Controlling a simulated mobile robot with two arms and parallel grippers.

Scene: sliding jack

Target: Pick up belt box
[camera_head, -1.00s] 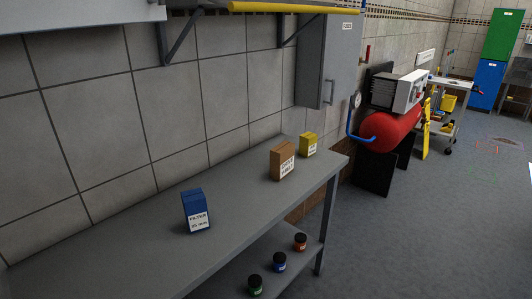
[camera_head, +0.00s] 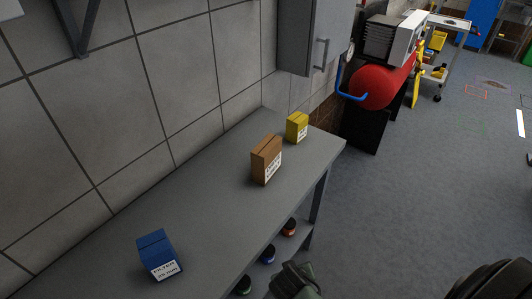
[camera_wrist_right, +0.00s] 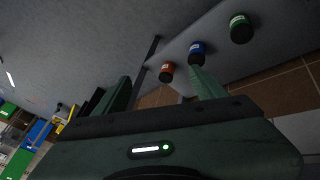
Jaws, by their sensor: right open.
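A brown box (camera_head: 265,160) with a white label stands upright on the grey bench, its label too small to read with certainty. A yellow box (camera_head: 297,127) stands behind it to the right. A blue box (camera_head: 158,255), labelled FILTER, stands nearer at the left. My right gripper (camera_head: 294,279) shows at the bottom of the head view, in front of the bench's front edge and apart from the boxes. In the right wrist view the right gripper (camera_wrist_right: 160,78) has its fingers spread and empty. My left gripper is not in view.
The grey bench top (camera_head: 205,205) is clear between the boxes. Jars with green (camera_wrist_right: 241,30), blue (camera_wrist_right: 197,50) and orange (camera_wrist_right: 167,72) bodies stand on the lower shelf. A grey wall cabinet (camera_head: 308,38) hangs above the bench's far end. A red tank (camera_head: 380,85) stands beyond it.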

